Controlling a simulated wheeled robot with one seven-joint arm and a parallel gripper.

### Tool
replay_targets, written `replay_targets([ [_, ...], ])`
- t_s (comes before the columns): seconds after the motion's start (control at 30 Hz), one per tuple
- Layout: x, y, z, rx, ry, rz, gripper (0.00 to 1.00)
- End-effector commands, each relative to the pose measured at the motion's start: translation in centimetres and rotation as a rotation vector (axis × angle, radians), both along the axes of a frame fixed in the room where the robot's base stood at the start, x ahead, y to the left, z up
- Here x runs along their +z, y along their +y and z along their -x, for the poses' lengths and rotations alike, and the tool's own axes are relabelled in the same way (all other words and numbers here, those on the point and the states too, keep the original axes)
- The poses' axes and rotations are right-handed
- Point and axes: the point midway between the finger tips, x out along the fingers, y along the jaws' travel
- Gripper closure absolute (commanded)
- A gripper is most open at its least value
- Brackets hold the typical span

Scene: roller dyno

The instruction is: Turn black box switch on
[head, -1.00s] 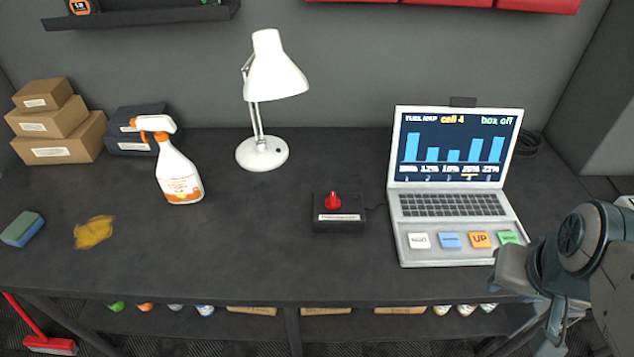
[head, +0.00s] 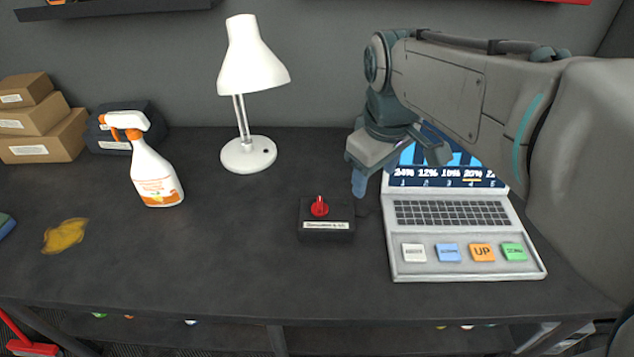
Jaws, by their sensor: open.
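The black box (head: 326,232) sits on the dark table at mid-picture, with a red switch knob (head: 319,206) on top and a white label on its front. My gripper (head: 388,176) is open and empty, above and to the right of the box, in front of the laptop screen. Its fingers point down and are apart from the switch. The laptop (head: 452,212) stands right of the box. My arm hides the upper part of its screen, so the box status text cannot be read.
A white lamp (head: 246,156) stands behind and left of the box. The table in front of the box is clear.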

Motion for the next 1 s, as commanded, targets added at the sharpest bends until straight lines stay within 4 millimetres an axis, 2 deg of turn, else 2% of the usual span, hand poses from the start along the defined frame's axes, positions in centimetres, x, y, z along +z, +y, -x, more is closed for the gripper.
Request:
replay_targets([
  [0.03,-1.2,1.4,-1.9,0.116,0.03,0.018,0.42],
  [0.2,-2.2,5.1,-6.3,0.48,0.108,0.06,0.42],
  [0.4,-3.1,8.0,-9.4,0.754,0.162,0.072,0.42],
  [0.67,-4.3,8.8,-10.2,0.842,0.18,0.072,0.42],
  [0.77,-5.9,8.7,-10.1,0.84,0.181,0.071,0.42],
  [1.0,-11.0,8.7,-10.1,0.837,0.182,0.071,0.42],
])
